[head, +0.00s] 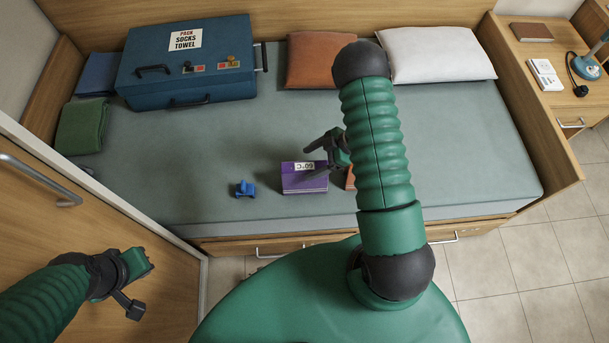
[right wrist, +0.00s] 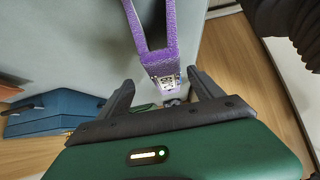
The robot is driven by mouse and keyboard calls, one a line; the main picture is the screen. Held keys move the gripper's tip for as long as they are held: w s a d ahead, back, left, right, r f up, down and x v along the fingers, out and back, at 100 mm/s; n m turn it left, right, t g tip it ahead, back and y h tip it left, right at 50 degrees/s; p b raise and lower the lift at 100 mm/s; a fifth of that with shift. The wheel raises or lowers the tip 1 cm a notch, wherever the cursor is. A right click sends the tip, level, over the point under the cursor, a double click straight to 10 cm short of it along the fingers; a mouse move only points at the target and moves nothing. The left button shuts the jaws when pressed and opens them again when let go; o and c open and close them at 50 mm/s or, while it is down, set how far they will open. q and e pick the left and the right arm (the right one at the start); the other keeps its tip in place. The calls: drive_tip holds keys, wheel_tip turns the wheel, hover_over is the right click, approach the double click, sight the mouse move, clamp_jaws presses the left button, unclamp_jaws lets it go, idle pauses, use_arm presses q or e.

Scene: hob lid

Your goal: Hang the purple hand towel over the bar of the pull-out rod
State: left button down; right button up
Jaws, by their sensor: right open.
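The purple hand towel (head: 305,183) is a folded block with a white "60°C" label on the bed, near its front edge. In the right wrist view the towel (right wrist: 160,58) shows edge-on as a purple loop, with its label end just beyond the fingertips. My right gripper (head: 312,158) is open and empty, close above and beside the towel's right end; its two fingers (right wrist: 163,85) are spread apart. My left gripper (head: 132,292) is far from the towel, at lower left by the wooden door; its jaw state is unclear. I cannot identify the pull-out rod for certain; a dark bar (head: 264,57) sticks out from the suitcase's right end.
A blue suitcase (head: 185,85) lies at the back left of the bed. A small blue object (head: 245,188) sits left of the towel. A brown item (head: 350,180) is partly hidden by my right arm. Pillows (head: 437,55) lie at the back. The bed's middle is clear.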

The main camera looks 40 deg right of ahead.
sight(298, 171)
drive_tip(key=x, duration=0.4)
drive_tip(key=b+x, duration=0.1)
drive_tip(key=x, duration=0.1)
drive_tip(key=shift+s+a, duration=0.25)
drive_tip(key=shift+a, duration=0.2)
drive_tip(key=shift+d, duration=0.15)
drive_tip(key=c, duration=1.6)
